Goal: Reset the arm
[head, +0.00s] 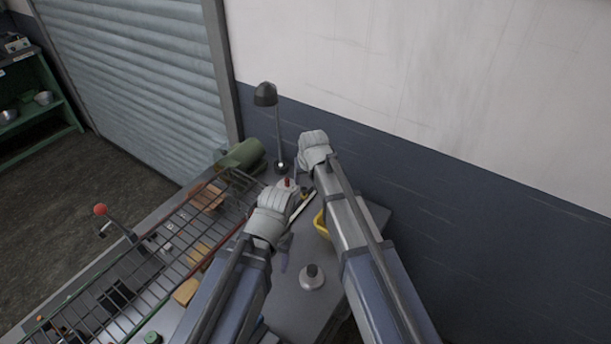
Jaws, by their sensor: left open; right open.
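My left gripper (291,192) is the lower one, above the grey bench top near its middle. It is open, and a small red-topped thing shows just beyond its tip. My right gripper (305,160) is higher in the picture, near the base of the black lamp (279,130). It is open, and I see nothing held in it. My forearms hide part of the bench. No pan can be made out.
A wire rack (168,262) with several wooden blocks lies along the left of the bench (290,312). A green cylinder (242,155) sits at the back. A yellow thing (321,224) is partly behind my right arm. A round silver object (312,279) stands between my arms.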

